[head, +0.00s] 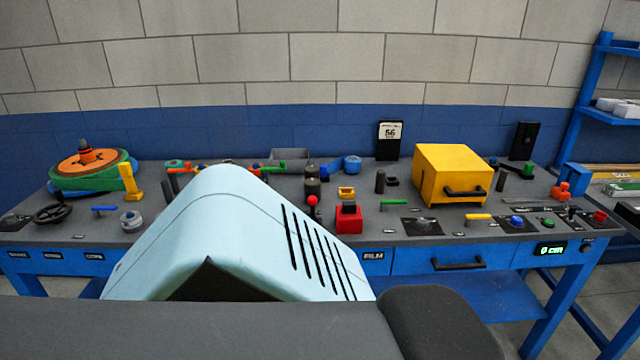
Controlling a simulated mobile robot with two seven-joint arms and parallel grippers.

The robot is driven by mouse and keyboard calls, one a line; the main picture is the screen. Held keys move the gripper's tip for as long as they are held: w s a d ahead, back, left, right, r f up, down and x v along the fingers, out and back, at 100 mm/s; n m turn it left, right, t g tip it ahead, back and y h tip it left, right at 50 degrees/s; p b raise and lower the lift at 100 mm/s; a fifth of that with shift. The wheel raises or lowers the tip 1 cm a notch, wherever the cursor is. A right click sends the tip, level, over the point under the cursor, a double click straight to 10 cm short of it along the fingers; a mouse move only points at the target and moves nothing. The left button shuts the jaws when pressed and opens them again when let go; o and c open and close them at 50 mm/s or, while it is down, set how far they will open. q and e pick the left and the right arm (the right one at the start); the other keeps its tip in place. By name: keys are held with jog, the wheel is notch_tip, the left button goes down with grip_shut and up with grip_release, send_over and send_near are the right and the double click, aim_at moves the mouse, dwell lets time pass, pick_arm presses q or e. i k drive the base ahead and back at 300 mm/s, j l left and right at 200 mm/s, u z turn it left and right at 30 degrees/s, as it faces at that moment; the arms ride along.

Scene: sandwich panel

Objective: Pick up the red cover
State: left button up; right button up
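A small red box-like piece (349,220), the likeliest red cover, sits near the front edge of the grey bench top, right of centre. It has a dark opening or mark on its upper face. Its underside and what it may cover are hidden. Neither of my grippers is in the view, so nothing is seen near or touching the red piece.
A red-knobbed lever (313,202) stands just left of it, and a small yellow piece (347,192) lies behind. A yellow box (452,174) with a black handle stands to the right. A blue-framed bench (385,238) carries many controls. My own body blocks the lower middle.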

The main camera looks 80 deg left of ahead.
aim_at(349, 219)
jog(key=u, duration=2.35)
